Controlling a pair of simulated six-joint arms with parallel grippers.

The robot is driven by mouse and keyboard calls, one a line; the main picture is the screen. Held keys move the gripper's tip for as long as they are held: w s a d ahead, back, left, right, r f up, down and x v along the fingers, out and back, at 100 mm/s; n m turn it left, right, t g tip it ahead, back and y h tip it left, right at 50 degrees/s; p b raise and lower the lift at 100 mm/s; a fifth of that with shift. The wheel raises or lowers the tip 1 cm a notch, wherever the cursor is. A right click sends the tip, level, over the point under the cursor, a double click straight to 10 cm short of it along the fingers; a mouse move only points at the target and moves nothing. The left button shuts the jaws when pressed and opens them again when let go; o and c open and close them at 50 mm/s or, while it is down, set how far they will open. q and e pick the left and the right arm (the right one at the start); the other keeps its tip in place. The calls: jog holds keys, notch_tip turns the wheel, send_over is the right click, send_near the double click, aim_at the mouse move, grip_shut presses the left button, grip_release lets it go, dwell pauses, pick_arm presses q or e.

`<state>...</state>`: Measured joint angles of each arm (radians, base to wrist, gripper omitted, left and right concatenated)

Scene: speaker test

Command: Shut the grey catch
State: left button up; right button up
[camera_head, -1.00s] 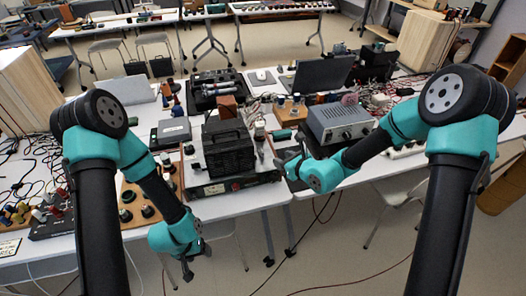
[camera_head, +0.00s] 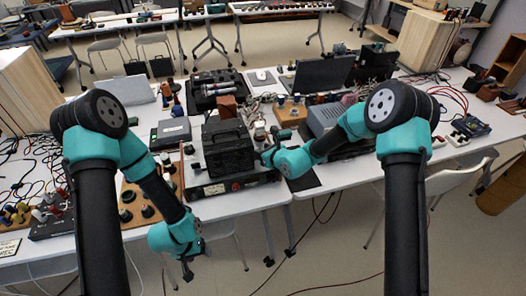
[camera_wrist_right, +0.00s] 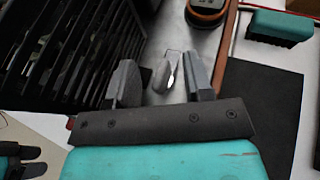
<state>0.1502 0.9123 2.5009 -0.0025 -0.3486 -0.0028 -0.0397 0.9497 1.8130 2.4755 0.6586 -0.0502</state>
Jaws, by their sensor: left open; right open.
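In the right wrist view, a small grey metal catch (camera_wrist_right: 162,74) with a thin wire loop sits on a pale metal panel. My right gripper (camera_wrist_right: 163,82) is open, with one finger on each side of the catch. I cannot tell whether either finger touches it. In the head view my right gripper (camera_head: 264,151) is beside the black finned box (camera_head: 228,150), and the catch is too small to make out. My left gripper (camera_head: 187,272) is open and empty, hanging low in front of the table.
The black finned box, also in the wrist view (camera_wrist_right: 70,50), stands close left of the right gripper. A dark mat (camera_wrist_right: 258,110) and a teal-topped block (camera_wrist_right: 280,27) lie to its right. A grey instrument (camera_head: 322,118) stands behind my right arm.

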jog(key=shift+c, duration=0.2)
grip_shut()
